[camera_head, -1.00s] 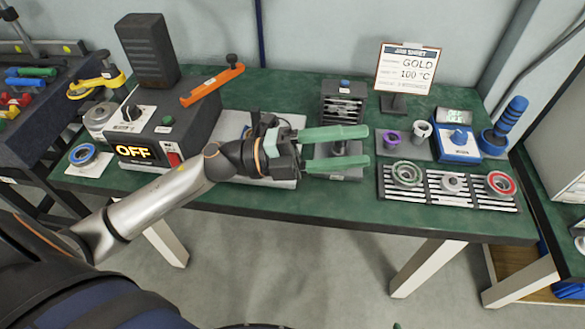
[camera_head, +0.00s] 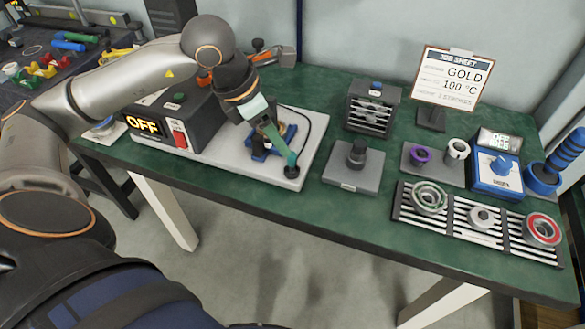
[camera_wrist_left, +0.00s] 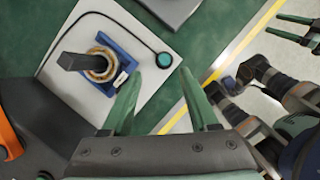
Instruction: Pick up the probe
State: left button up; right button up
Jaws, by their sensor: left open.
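The probe (camera_head: 291,172) looks like a small dark round puck on the end of a black cable, near the front right corner of a white board (camera_head: 215,160). In the left wrist view the probe (camera_wrist_left: 164,60) has a teal top and stands just ahead of my left fingertips. My left gripper (camera_head: 282,150) is open and points down above the board; its fingers partly cover the probe in the head view. In the left wrist view its fingers (camera_wrist_left: 163,84) are apart with nothing between them. My right gripper (camera_wrist_left: 288,28) shows at the upper right there, open and empty.
A blue fixture with a copper ring (camera_wrist_left: 98,65) stands on the board beside the probe. A black heater (camera_head: 180,120) reading OFF is on the left. A grey post plate (camera_head: 353,170), slotted rack (camera_head: 478,222) and job sheet (camera_head: 450,78) are on the right.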

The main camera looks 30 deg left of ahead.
aim_at(292, 156)
pick_arm(q)
jog(key=x, duration=0.7)
jog(key=shift+d+f, duration=0.1)
jog(key=shift+d, duration=0.35)
jog(key=shift+c, duration=0.2)
grip_shut()
